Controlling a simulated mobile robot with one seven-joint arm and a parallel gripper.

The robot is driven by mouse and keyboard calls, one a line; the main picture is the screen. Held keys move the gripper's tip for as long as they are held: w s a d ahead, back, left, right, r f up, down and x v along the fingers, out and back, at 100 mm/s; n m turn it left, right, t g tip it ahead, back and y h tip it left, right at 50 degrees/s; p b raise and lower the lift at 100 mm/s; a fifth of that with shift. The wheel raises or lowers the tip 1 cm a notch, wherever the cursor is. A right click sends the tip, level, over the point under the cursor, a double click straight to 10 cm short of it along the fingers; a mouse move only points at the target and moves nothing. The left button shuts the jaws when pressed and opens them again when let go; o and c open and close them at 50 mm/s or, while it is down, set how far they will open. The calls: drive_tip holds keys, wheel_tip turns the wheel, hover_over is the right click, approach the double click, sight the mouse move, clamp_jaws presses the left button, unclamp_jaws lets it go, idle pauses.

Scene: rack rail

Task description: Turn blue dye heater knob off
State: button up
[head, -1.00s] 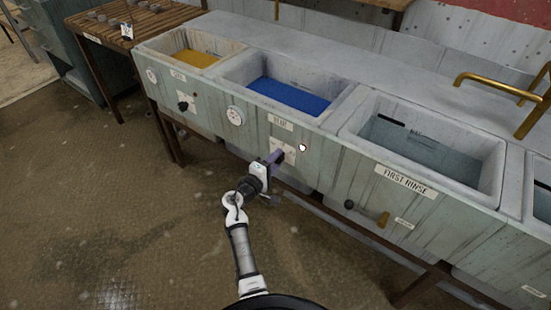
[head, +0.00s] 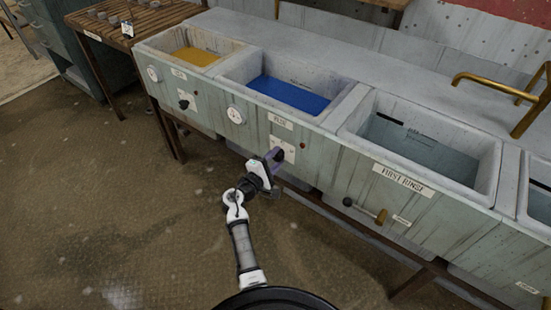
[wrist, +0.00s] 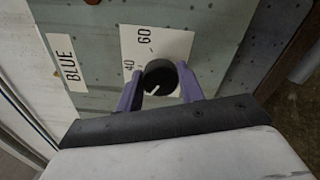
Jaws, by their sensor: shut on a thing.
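The blue dye heater knob (wrist: 160,78) is round and black with a white pointer line, on a white plate (wrist: 152,38) marked 40 and 60. In the wrist view the pointer aims down and left, away from those numbers. My gripper (wrist: 160,92) has its two purple fingers on either side of the knob, closed on it. In the head view my gripper (head: 274,156) is at the plate under the BLUE label (head: 281,119), and hides the knob. The blue dye vat (head: 290,95) is above. A small indicator lamp (head: 303,145) right of the plate looks dark red.
A dial gauge (head: 236,115) is left of the BLUE label. The yellow vat (head: 196,57) has its own black knob (head: 185,100). The first rinse basin (head: 425,140) is at right, with a lever (head: 380,215) below. The floor in front is open.

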drive_tip(key=shift+f, duration=0.1)
drive_tip(key=o, duration=1)
drive_tip(key=shift+s+a, duration=0.1)
drive_tip(key=b+v, duration=0.1)
drive_tip(key=v, duration=1.2)
drive_tip(key=shift+s+a+b, duration=0.2)
drive_tip(key=shift+s+b, duration=0.05)
drive_tip(key=shift+b, duration=0.15)
